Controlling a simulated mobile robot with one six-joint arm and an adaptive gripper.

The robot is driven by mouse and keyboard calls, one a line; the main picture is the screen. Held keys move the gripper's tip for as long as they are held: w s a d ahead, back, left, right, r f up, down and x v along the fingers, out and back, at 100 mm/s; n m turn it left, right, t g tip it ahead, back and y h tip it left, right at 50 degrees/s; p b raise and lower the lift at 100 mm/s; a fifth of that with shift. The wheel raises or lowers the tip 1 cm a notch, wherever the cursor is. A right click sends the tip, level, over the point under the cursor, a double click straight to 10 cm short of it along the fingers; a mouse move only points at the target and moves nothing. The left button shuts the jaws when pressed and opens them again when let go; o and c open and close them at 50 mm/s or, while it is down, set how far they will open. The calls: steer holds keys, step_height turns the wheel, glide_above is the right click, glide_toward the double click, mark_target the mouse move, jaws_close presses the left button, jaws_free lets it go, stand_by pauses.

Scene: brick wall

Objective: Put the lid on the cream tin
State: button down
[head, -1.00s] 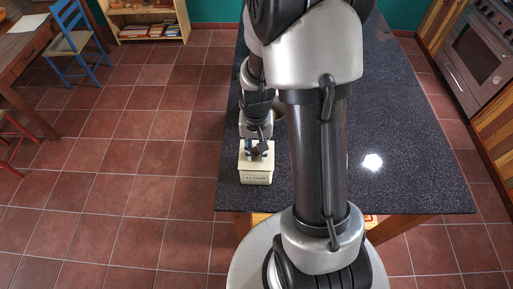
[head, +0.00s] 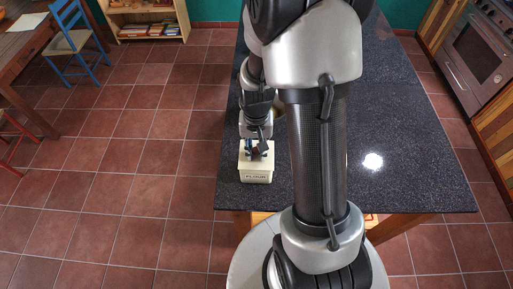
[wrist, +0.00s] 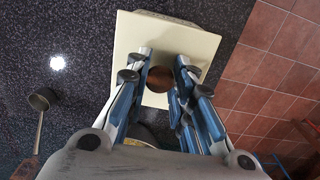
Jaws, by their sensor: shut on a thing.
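The cream tin (head: 256,178), marked FLOUR, stands near the left front corner of the dark counter. The square cream lid (wrist: 140,40) with a round brown knob (wrist: 160,79) is under my gripper (wrist: 163,62) in the wrist view. My gripper is shut on the lid's knob, one finger on each side. In the head view my gripper (head: 257,150) is right over the tin. A strip of the tin (wrist: 168,17) shows past the lid's far edge in the wrist view. I cannot tell whether lid and tin touch.
The dark speckled counter (head: 400,140) is clear to the right of my arm. Its left edge is close beside the tin, with tiled floor beyond. A small pan (wrist: 43,99) with a handle lies on the counter in the wrist view.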

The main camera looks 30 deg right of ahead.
steer(key=c, duration=1.3)
jaws_free()
steer(key=shift+o, duration=0.4)
steer(key=o, duration=0.4)
steer(key=shift+r+p, duration=2.6)
steer(key=shift+r, duration=0.9)
